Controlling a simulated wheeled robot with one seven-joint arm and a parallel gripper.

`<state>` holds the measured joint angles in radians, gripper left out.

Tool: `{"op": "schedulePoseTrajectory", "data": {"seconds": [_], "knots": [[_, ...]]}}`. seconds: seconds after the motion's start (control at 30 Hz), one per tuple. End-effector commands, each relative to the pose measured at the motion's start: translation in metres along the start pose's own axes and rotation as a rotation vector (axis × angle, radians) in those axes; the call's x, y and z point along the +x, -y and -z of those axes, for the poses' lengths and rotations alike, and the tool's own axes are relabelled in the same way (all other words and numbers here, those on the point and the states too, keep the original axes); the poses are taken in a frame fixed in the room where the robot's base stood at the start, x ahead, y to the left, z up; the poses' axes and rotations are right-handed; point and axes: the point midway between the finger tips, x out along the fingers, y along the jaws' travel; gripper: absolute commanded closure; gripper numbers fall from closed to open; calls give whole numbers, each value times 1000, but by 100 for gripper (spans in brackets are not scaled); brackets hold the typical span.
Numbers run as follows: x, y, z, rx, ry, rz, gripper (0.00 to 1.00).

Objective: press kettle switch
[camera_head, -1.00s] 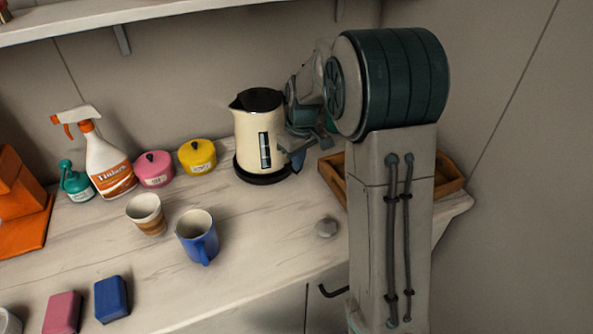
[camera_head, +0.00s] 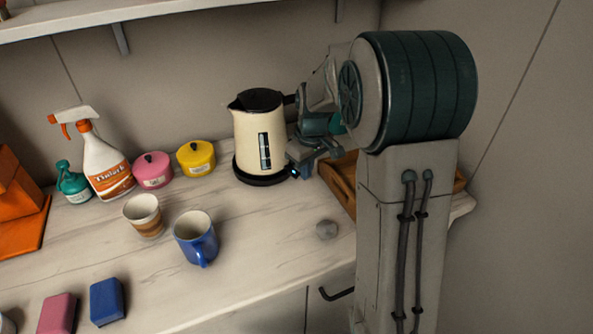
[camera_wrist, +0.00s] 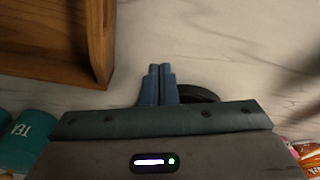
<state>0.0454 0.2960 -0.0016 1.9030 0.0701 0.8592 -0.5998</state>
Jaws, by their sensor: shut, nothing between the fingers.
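The cream kettle (camera_head: 248,135) with a black lid stands upright on its black base (camera_head: 262,178) at the back of the counter. My gripper (camera_head: 297,170) is shut and empty, low at the right side of the kettle. A small bright blue glow shows at the right edge of the base, by my fingertips; I cannot make out the switch's shape. In the wrist view my closed blue fingers (camera_wrist: 160,72) point over the counter, and part of the dark round base (camera_wrist: 198,93) shows just beside them. Whether they touch it I cannot tell.
A wooden tray (camera_head: 340,186) lies right of the kettle, partly behind my arm. Yellow (camera_head: 196,158) and pink (camera_head: 153,171) pots stand left of it. A blue mug (camera_head: 196,240) and a paper cup (camera_head: 143,215) stand in front. A teal tea container (camera_wrist: 30,140) shows in the wrist view.

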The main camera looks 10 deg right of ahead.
Motion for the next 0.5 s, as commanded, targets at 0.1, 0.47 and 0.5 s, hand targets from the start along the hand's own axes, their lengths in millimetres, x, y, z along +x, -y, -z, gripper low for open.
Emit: {"op": "schedulePoseTrajectory", "data": {"seconds": [0.1,0.47,0.5], "knots": [[0,0,0,0,0,0,100],[-50,-1,2,0,-6,-4,100],[-60,-1,1,0,-5,-4,100]]}}
